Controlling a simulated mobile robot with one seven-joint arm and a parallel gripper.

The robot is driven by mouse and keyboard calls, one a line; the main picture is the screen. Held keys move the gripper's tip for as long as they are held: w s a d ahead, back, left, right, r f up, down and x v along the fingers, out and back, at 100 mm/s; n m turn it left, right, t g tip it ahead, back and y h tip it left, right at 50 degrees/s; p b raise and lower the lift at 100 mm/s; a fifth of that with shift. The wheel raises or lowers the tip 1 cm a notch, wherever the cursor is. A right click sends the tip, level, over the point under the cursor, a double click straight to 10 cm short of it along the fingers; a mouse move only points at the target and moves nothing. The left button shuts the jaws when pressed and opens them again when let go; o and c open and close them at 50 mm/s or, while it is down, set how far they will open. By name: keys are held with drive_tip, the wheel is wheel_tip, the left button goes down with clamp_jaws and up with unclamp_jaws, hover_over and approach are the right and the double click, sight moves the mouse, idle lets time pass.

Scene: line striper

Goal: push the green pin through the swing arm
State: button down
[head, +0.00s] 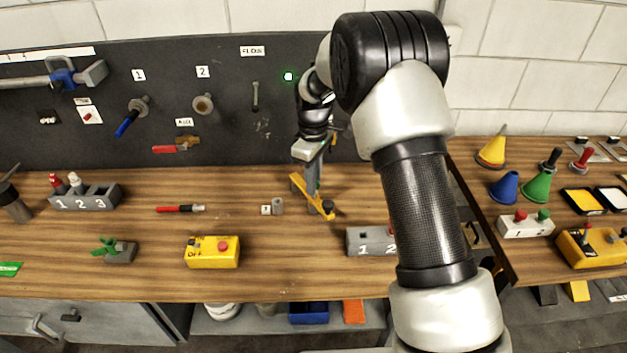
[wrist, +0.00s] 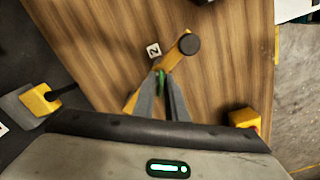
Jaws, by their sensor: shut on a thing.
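The swing arm (head: 322,206) is a yellow bar with a dark round knob at its near end, standing on the wooden bench. In the wrist view the swing arm (wrist: 172,60) runs diagonally under my fingertips, with its black knob just beyond them. My gripper (head: 312,188) points down over the bar. In the wrist view my gripper (wrist: 160,82) is shut on the green pin (wrist: 161,79), of which only a small green part shows between the fingertips. The pin's lower end is hidden, so I cannot tell whether it is inside the swing arm.
A small grey cylinder (head: 278,206) stands left of the swing arm beside a number card. A yellow box (head: 213,252) with a red button is at the front left. A grey numbered block (head: 367,241) is at the front right, partly behind my arm. A dark pegboard (head: 225,135) rises behind.

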drive_tip(key=shift+f+b, duration=0.4)
drive_tip(key=shift+f, duration=0.4)
idle(0.4)
drive_tip(key=c, duration=1.4)
unclamp_jaws()
drive_tip(key=shift+r, duration=0.1)
drive_tip(key=shift+r+p, duration=2.15)
drive_tip(key=shift+r, duration=1.3)
drive_tip(key=shift+r, duration=0.1)
